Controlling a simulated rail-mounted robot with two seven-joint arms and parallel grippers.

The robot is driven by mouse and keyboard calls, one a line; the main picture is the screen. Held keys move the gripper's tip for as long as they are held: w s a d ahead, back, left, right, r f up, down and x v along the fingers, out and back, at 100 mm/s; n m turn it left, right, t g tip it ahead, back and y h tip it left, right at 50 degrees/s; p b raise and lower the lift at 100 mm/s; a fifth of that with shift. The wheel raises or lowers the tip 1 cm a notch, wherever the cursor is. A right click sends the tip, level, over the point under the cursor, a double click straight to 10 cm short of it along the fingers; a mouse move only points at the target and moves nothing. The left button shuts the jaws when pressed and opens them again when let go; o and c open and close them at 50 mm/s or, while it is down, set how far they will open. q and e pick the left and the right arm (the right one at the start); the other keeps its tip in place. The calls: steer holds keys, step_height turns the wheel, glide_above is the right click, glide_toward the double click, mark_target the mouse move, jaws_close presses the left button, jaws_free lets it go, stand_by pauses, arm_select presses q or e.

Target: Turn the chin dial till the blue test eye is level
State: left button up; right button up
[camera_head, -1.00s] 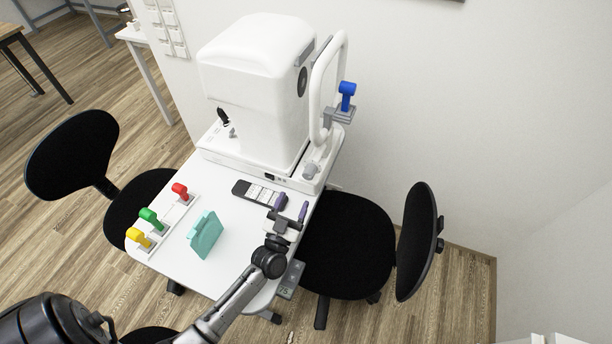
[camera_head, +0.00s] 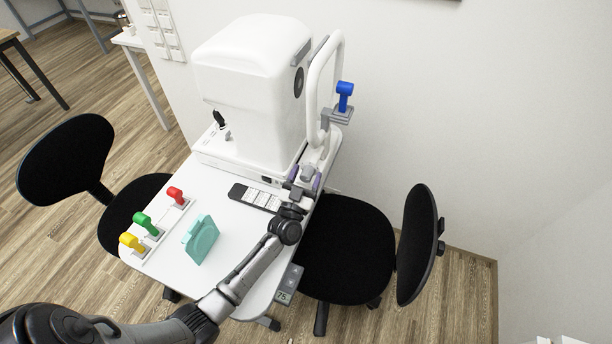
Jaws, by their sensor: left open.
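The blue test eye (camera_head: 344,97) sits upright on a small grey bracket (camera_head: 338,116) beside the white headrest frame (camera_head: 319,82) of the eye-test machine (camera_head: 252,92). The grey chin dial (camera_head: 308,171) is at the foot of that frame, on the machine's base. My left gripper (camera_head: 305,178) is open at the dial, with its purple-tipped fingers on either side of it. I cannot tell whether the fingers touch the dial, which they and the gripper partly hide. My right gripper is not in view.
A black-and-white remote (camera_head: 256,197) lies close to my left wrist. A teal case (camera_head: 200,240) stands on the white table (camera_head: 216,206). Yellow (camera_head: 131,242), green (camera_head: 143,222) and red (camera_head: 176,194) eyes stand in a rack at left. A black chair (camera_head: 345,248) is at right.

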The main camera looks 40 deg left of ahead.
arm_select(q)
steer(key=shift+c, duration=0.2)
steer(key=c, duration=0.9)
steer(key=shift+n, duration=0.3)
steer(key=n+g+y+p, duration=0.1)
steer(key=n+y, duration=0.1)
steer(key=n, duration=0.2)
steer(key=n+g+y+p, duration=0.1)
steer(key=n+y+p, duration=0.1)
steer(key=n, duration=0.2)
steer(key=shift+r, duration=0.1)
steer(key=n+g+y+p, duration=0.1)
steer(key=n+g, duration=0.1)
steer(key=n, duration=0.3)
steer(key=shift+p, duration=0.4)
steer(key=shift+a+n+g+y+p, duration=0.1)
steer(key=shift+n+g+y+p, duration=0.4)
steer(key=shift+n, duration=0.7)
steer(key=shift+f, duration=0.2)
